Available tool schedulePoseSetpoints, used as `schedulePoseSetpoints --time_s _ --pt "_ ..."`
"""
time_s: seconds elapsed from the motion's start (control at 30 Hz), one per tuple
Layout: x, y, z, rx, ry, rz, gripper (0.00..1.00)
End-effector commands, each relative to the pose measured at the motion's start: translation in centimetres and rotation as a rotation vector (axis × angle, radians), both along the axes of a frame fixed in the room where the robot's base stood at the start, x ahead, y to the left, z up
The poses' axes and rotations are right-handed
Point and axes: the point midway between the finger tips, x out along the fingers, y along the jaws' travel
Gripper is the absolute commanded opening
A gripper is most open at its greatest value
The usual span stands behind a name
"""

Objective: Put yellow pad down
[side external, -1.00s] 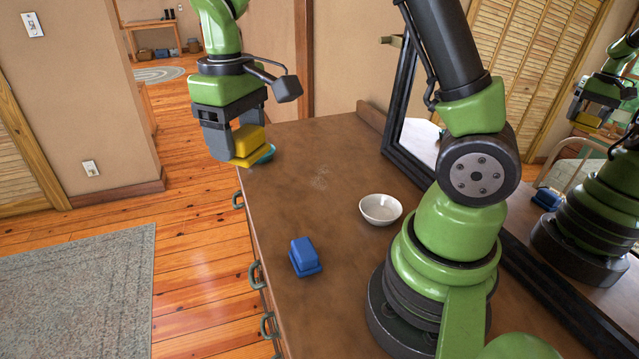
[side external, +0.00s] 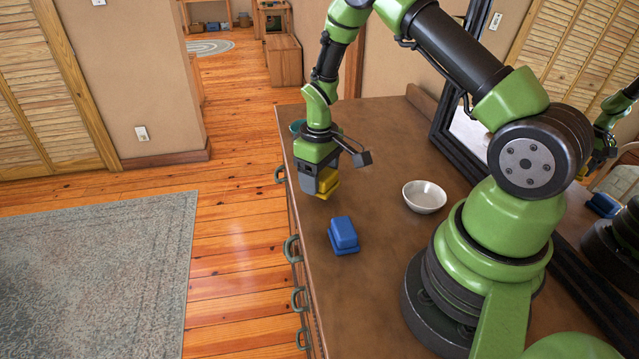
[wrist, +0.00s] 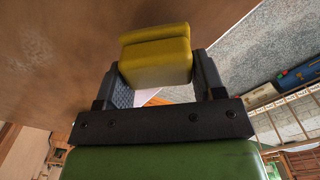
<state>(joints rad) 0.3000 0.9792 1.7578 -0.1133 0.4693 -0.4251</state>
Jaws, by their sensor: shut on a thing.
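The yellow pad (side external: 328,182) is a small stepped yellow block. My gripper (side external: 319,185) is shut on it. In the wrist view the yellow pad (wrist: 156,58) sits between the two dark fingers of my gripper (wrist: 153,80). In the side view the pad is low over the brown dresser top (side external: 380,150), behind the blue pad. I cannot tell whether its underside touches the surface. The gripper hides part of the pad's left side.
A blue stepped pad (side external: 343,234) lies on the dresser near its left edge. A white bowl (side external: 425,197) stands to the right. A teal dish (side external: 297,127) shows partly behind my gripper. A black-framed mirror (side external: 465,130) stands along the right side.

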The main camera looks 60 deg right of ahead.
Motion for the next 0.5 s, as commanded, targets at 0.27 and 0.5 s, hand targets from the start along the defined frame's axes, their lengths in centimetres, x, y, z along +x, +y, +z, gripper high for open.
schedulePoseSetpoints --time_s 0.27,0.5 --pt "0.0 0.0 -2.3 0.000 -0.001 0.000 0.36" --pt "0.0 0.0 -2.4 0.000 0.000 0.000 0.36"
